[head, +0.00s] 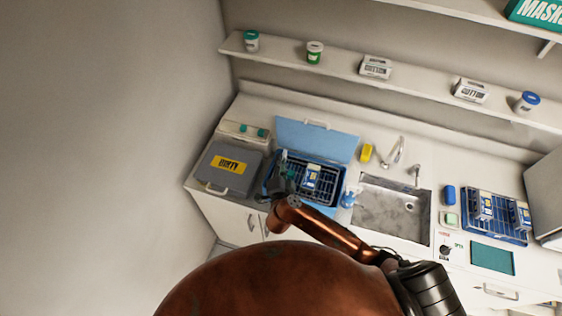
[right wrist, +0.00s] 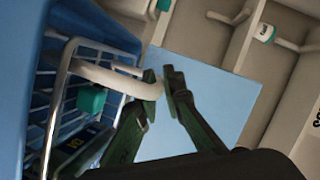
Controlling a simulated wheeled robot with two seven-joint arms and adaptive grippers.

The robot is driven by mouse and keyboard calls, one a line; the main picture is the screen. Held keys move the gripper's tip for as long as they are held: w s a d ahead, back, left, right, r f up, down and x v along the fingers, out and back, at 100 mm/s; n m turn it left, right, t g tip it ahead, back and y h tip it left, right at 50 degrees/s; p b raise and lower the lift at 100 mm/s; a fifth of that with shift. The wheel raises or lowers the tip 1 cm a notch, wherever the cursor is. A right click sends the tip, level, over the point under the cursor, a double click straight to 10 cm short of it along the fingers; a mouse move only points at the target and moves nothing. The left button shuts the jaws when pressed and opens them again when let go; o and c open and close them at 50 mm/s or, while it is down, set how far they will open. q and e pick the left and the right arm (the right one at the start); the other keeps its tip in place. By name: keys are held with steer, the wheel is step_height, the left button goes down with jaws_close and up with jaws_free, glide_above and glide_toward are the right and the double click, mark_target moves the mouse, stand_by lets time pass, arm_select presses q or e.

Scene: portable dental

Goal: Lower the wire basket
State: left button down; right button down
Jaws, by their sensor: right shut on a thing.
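The wire basket (head: 325,187) sits at the blue tub (head: 340,197) on the counter, with small blue-and-white packs in it. How deep it sits is hard to tell. My right gripper (head: 283,172) is at the basket's left end. In the right wrist view, the basket's wires (right wrist: 58,112) are at the left, beside the tub's blue wall (right wrist: 18,75). There my right gripper (right wrist: 163,88) is shut on the basket's pale handle (right wrist: 100,74), and the grip is partly hidden by a finger. My left gripper is not in view.
A grey box marked DIRTY (head: 226,168) stands left of the tub. A light blue lid (head: 317,138) stands open behind it. A second blue rack (head: 497,214) is farther right.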

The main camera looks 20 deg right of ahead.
steer(key=shift+f, duration=2)
steer(key=c, duration=2)
jaws_free()
steer(key=shift+c, duration=0.2)
steer(key=v, duration=1.2)
steer(key=shift+r, duration=0.1)
